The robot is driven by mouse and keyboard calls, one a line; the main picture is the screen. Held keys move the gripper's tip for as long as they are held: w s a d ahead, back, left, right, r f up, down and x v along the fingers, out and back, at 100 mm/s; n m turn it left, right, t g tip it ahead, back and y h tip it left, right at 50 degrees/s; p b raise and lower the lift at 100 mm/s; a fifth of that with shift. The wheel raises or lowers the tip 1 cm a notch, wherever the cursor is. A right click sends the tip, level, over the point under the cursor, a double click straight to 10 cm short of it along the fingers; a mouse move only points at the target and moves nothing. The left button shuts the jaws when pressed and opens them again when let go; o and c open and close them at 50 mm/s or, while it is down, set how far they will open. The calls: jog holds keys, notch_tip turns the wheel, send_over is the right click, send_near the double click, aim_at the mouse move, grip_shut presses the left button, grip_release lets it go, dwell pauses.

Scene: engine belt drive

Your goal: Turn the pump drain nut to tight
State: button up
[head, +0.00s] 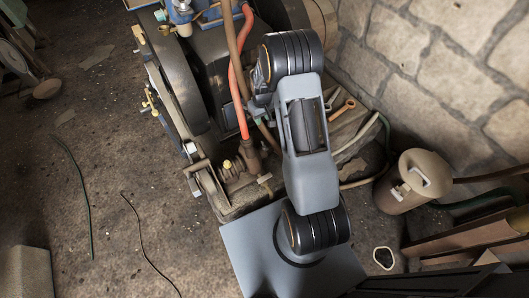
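The engine with its belt drive (172,85) stands at the upper middle of the head view. A low pump-like block (240,176) sits at its near end, with a small yellow-topped fitting (227,164) and a pale hex-shaped piece (190,148) to its left. I cannot tell which of these, if any, is the drain nut, or how tight it is. My grey arm reaches up over the right side of the engine. Its far end bends down behind the dark upper joint, and my gripper's fingers do not show.
A red hose (237,85) and a brown pipe run down beside my arm. A brown canister (400,190) stands at the right by the stone wall (440,75). Thin cables (137,222) lie on the floor at left, which is mostly clear.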

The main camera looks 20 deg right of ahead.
aim_at(265, 146)
jog(key=f+b, duration=0.1)
jog(key=f, duration=0.6)
jog(key=d+f+b, duration=0.1)
jog(key=f+b, duration=0.1)
jog(key=f, duration=0.5)
jog(key=f+b, duration=0.1)
jog(key=f, duration=0.6)
jog(key=shift+w+d+f+b, duration=0.15)
jog(key=shift+f+b, duration=0.15)
jog(key=shift+f, duration=0.1)
jog(key=c, duration=0.6)
jog(key=shift+c, duration=0.2)
jog(key=shift+m, duration=0.3)
jog(key=m+b, duration=0.1)
jog(key=m, duration=0.2)
jog(key=shift+m+b, duration=0.35)
jog(key=shift+m, duration=0.05)
jog(key=m+b, duration=0.1)
jog(key=m, duration=0.4)
jog(key=shift+m, duration=0.3)
jog(key=shift+r, duration=0.1)
